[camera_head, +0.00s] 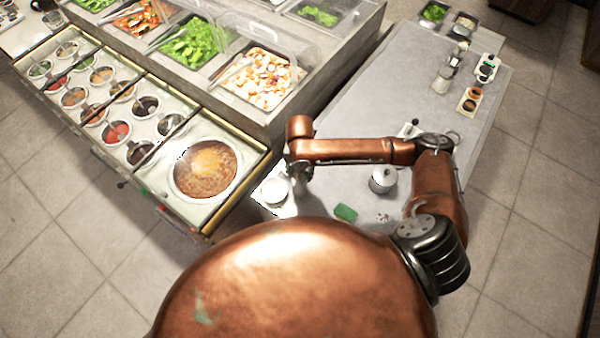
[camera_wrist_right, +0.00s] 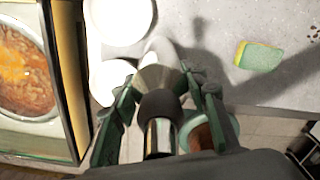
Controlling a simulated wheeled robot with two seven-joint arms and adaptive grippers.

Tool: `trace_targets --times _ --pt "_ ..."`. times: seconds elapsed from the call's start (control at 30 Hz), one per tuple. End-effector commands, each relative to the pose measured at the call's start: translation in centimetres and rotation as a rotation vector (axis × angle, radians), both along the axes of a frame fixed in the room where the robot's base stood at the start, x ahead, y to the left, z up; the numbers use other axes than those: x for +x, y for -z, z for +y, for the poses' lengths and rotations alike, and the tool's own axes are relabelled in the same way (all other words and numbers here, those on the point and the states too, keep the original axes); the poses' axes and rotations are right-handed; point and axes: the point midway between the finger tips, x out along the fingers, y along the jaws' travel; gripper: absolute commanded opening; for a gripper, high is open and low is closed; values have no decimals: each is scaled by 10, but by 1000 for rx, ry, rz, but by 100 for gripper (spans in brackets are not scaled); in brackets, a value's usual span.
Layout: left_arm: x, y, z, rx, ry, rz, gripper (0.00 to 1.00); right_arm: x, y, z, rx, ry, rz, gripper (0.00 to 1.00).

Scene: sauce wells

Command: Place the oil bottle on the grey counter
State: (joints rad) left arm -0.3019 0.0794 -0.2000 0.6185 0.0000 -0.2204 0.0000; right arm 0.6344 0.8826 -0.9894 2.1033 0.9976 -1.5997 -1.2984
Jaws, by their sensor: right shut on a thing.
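My right gripper (camera_wrist_right: 160,88) is shut on the oil bottle (camera_wrist_right: 158,75) in the wrist view. The bottle shows a pale tapering part, a dark collar and a shiny metal neck between the fingers. In the head view my right gripper (camera_head: 300,182) hangs at the near left end of the grey counter (camera_head: 345,125), and I cannot make out the bottle there. Whether the bottle's base touches the counter cannot be told. My left gripper is not in view.
White dishes (camera_head: 275,191) stand close left of the gripper. A green sponge (camera_head: 345,213) and a metal pot (camera_head: 383,180) lie to the right. The sauce station (camera_head: 243,202) with its large soup well borders the left. The counter's middle is clear.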

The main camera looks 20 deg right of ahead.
Motion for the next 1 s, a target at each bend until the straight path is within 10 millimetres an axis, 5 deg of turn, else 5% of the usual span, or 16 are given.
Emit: trace_targets --times 0.07,0.1,0.3,0.67,1.0 --pt "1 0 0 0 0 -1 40 0 2 0 0 0 0 0" --pt "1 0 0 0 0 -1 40 0 2 0 0 0 0 43" --pt "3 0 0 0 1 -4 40 0 2 0 1 0 1 57" --pt "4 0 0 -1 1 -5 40 0 -2 0 -1 0 -1 58" --pt "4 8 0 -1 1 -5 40 2 -62 0 -1 -1 -6 58"
